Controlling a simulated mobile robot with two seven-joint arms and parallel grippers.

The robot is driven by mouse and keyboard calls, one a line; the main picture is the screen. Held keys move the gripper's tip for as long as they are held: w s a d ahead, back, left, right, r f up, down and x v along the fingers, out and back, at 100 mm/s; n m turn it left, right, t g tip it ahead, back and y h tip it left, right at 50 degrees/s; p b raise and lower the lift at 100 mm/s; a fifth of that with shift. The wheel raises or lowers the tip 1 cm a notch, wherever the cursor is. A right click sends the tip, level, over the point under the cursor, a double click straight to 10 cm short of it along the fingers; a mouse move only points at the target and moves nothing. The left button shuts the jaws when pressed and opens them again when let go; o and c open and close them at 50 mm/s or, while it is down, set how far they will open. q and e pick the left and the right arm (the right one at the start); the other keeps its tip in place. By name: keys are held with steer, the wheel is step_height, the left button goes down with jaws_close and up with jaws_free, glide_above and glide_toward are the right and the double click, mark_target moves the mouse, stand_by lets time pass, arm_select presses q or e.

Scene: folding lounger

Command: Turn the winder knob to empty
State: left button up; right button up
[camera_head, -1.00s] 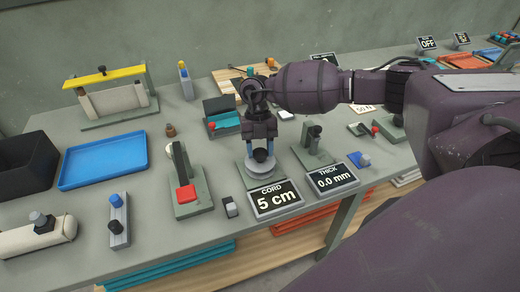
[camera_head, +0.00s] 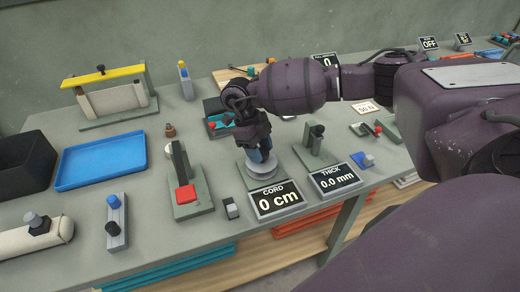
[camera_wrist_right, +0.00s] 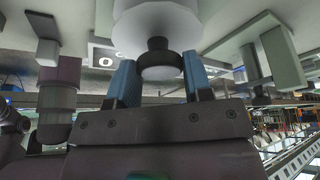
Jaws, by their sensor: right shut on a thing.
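The cord winder is a pale round drum (camera_head: 263,170) on a green-grey base, with a display (camera_head: 277,199) in front reading "CORD 0 cm". My right gripper (camera_head: 260,153) comes down over the drum from above. In the right wrist view my right gripper (camera_wrist_right: 159,80) has its blue fingers on either side of the dark winder knob (camera_wrist_right: 158,57), shut on it. In the head view the knob is hidden by the gripper. My left gripper is not in view.
A press with a red pad (camera_head: 185,194) stands left of the winder. A thickness gauge (camera_head: 315,148) with a "THICK 0.0 mm" display (camera_head: 335,178) stands at its right. A small grey switch (camera_head: 230,208) sits close by the cord display. A blue tray (camera_head: 103,160) lies further left.

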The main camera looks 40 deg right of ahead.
steer(key=shift+n, duration=0.6)
steer(key=shift+t+h, duration=0.3)
steer(key=o, duration=0.9)
steer(key=v, duration=1)
steer(key=shift+w+a+r, duration=0.1)
steer(key=shift+w+r, duration=0.1)
steer(key=shift+r, duration=0.15)
steer(key=shift+s, duration=0.1)
